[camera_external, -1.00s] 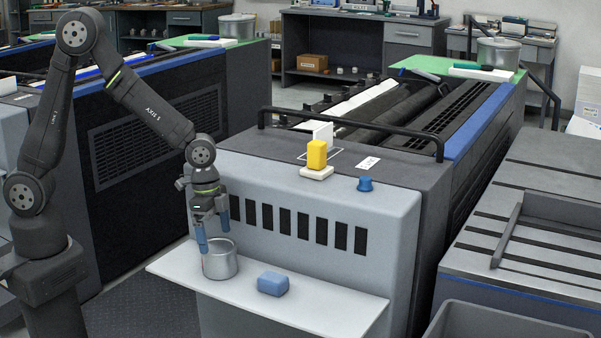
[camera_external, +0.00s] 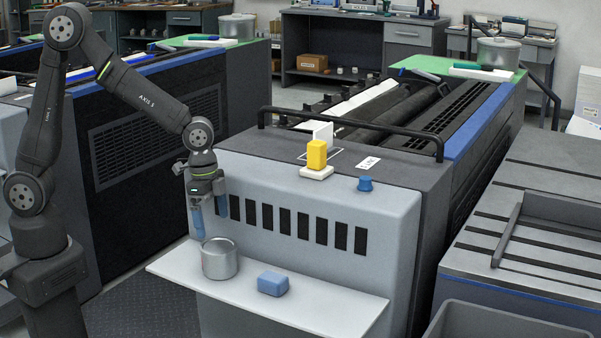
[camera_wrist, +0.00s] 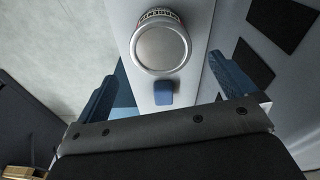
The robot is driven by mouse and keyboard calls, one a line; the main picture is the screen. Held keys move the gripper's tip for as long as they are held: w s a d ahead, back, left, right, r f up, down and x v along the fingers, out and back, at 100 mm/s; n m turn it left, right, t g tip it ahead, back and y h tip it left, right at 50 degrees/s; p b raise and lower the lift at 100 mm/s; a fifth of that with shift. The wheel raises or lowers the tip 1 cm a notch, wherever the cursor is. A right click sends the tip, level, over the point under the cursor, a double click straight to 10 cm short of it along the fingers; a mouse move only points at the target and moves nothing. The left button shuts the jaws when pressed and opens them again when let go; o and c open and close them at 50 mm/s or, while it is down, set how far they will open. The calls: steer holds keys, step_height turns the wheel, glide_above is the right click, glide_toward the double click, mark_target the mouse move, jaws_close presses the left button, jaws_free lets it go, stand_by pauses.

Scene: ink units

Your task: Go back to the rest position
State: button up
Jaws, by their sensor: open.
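My gripper (camera_external: 209,221) is open and empty. It is above and slightly left of a silver can (camera_external: 219,260), apart from it. The can stands upright on the white shelf (camera_external: 310,301) at the front of the grey machine. In the wrist view, the can (camera_wrist: 160,46) shows from above at the top centre, with part of a label reading "MAGENTA". My two blue fingers stand apart on either side of the wrist view.
A blue block (camera_external: 272,284) lies on the shelf to the right of the can. A yellow block (camera_external: 316,154) on a white base and a blue knob (camera_external: 365,184) are on the machine top. A black rail (camera_external: 350,124) crosses the machine. A grey bin (camera_external: 505,325) stands at the lower right.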

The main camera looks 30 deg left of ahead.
mark_target(218, 245)
steer(key=f, duration=0.3)
steer(key=d+f, duration=0.1)
steer(key=f, duration=0.6)
steer(key=shift+d+f, duration=0.15)
steer(key=shift+f, duration=0.25)
steer(key=shift+r, duration=1.6)
